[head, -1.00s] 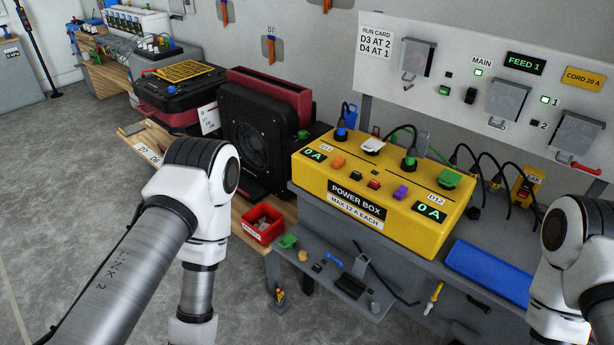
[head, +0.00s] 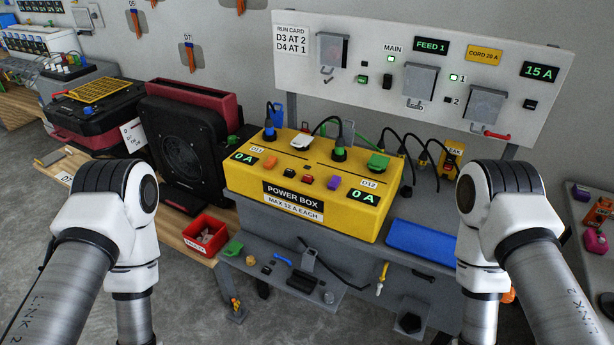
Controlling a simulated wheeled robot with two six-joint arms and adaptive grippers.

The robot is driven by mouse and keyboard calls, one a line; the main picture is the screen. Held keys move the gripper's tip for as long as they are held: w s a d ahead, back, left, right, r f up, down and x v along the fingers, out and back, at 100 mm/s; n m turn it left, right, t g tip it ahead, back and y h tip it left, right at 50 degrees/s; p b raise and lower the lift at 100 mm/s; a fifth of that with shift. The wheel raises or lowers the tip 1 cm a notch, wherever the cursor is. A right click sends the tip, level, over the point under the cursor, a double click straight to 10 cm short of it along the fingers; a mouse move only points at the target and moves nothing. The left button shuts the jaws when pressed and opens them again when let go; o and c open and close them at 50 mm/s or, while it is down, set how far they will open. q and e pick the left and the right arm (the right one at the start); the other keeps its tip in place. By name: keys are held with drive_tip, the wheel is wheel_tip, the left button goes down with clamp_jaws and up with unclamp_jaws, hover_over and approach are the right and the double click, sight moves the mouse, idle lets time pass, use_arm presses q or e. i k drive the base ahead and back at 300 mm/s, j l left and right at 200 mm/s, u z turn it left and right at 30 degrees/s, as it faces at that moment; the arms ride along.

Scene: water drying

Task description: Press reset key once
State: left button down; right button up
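A yellow power box (head: 325,220) stands on the grey bench in the middle, with displays reading 0 A at both ends. On the white wall panel (head: 297,92) a green button (head: 364,79) and a black button (head: 387,81) sit below MAIN. A black button (head: 530,104) is under the 15 A display (head: 540,71). I cannot read a reset label on any of them. Both my arms show at the sides, but neither gripper is in view.
Plugs and cables rise from the power box's top. A black fan unit (head: 180,145) stands to its left, a red bin (head: 207,231) at front left. Panel covers (head: 419,82) and a red lever (head: 497,135) are behind.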

sight(307, 179)
drive_tip(key=i+j+z, duration=0.3)
drive_tip(key=j, duration=0.3)
drive_tip(key=i+j+z, duration=0.1)
drive_tip(key=i+j, duration=0.15)
drive_tip(key=i+j+z, duration=0.15)
drive_tip(key=j, duration=0.3)
drive_tip(key=i+j+z, duration=0.15)
drive_tip(key=j, duration=0.25)
drive_tip(key=j+z, duration=0.15)
drive_tip(key=j, duration=0.2)
drive_tip(key=i+j+z, duration=0.1)
drive_tip(key=j, duration=0.3)
drive_tip(key=i, duration=0.05)
